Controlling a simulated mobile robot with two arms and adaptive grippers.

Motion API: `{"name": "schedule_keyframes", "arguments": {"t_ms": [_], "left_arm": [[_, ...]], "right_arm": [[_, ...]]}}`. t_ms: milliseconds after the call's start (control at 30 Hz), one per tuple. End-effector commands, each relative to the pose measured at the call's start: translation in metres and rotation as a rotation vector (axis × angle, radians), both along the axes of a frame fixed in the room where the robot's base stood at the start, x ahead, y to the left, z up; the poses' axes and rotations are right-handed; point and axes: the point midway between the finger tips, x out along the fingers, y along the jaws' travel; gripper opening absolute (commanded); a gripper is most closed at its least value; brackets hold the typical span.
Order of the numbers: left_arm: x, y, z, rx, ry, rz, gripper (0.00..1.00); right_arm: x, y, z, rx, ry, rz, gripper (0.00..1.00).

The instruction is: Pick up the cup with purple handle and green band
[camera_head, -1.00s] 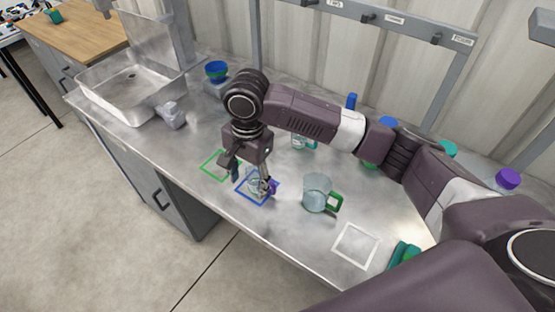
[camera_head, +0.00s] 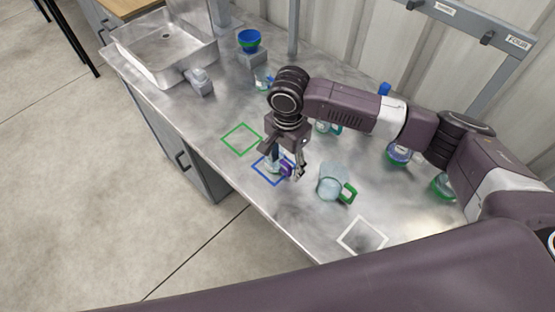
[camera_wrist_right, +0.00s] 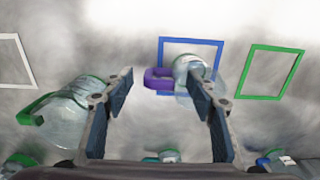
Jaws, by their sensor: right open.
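The clear cup with purple handle (camera_head: 287,169) stands on the blue square outline, partly hidden by my right gripper (camera_head: 283,160). In the right wrist view the cup (camera_wrist_right: 187,70) has a green band at its top, and its purple handle points left. My right gripper (camera_wrist_right: 160,78) is open and empty. Its fingers reach toward the cup, the right finger overlapping the cup body in the picture. I see no clear contact. My left gripper is not in view.
A larger clear cup with green handle (camera_head: 332,184) stands close by on the right. Empty green (camera_head: 241,139) and white (camera_head: 362,236) outlines mark the metal table.

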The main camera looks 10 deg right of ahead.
Motion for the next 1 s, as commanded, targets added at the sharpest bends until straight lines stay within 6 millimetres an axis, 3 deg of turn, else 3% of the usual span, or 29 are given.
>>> {"name": "schedule_keyframes", "arguments": {"t_ms": [200, 567, 1000], "left_arm": [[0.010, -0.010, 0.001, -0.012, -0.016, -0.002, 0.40], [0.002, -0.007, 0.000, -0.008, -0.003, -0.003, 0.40], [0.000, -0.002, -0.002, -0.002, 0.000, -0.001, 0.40]], "right_arm": [[0.000, 0.000, -0.001, 0.001, -0.002, 0.001, 0.52], [0.000, 0.001, 0.000, 0.001, -0.002, 0.001, 0.12], [0.001, 0.001, 0.010, 0.002, -0.003, 0.001, 0.11]]}}
